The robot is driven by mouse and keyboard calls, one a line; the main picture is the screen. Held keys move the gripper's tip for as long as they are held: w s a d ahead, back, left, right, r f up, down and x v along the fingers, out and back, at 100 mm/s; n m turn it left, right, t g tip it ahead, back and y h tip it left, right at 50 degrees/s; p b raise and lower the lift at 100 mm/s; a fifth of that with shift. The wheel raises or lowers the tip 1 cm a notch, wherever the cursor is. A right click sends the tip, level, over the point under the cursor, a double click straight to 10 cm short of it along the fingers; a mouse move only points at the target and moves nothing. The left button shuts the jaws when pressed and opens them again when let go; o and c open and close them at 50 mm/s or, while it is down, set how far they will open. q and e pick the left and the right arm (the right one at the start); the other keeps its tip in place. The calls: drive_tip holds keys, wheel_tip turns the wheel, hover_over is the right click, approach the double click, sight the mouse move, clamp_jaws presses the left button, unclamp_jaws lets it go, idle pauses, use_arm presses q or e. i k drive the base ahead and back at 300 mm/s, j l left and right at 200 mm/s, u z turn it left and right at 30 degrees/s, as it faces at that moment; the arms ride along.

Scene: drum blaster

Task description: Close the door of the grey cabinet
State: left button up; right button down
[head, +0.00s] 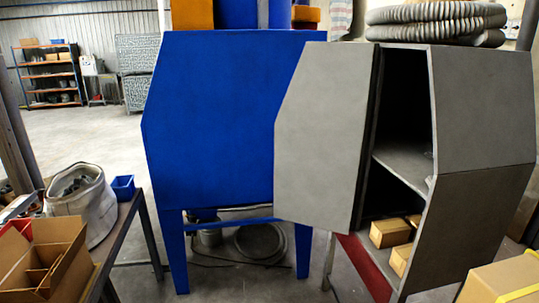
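The grey cabinet (481,105) stands at the right of the head view, with its open side facing left toward me. Its grey door (318,135) is swung open to the left and partly covers the blue cabinet behind it. Inside, a shelf (405,163) divides the dark interior, and small cardboard boxes (390,233) sit in the lower part. Neither of my grippers shows in the head view.
A blue cabinet (220,110) on legs stands left of the door. Another box (503,281) is at the lower right. A coiled hose (437,22) lies atop the grey cabinet.

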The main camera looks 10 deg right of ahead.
sight(319, 124)
drive_tip(key=i+j+z, duration=0.1)
drive_tip(key=i+z, duration=0.2)
drive_tip(key=i+j+z, duration=0.3)
drive_tip(key=i, duration=0.2)
drive_tip(key=i+j+z, duration=0.5)
drive_tip(key=z, duration=0.15)
drive_tip(key=i+j+z, duration=0.45)
drive_tip(key=z, duration=0.2)
drive_tip(key=i+j+z, duration=0.15)
drive_tip(key=j+z, duration=0.15)
drive_tip(key=j, duration=0.15)
drive_tip(key=i+j+z, duration=0.1)
drive_tip(key=j+z, duration=0.9)
drive_tip(key=j, duration=0.2)
drive_tip(key=i+u, duration=0.1)
drive_tip(key=u, duration=0.2)
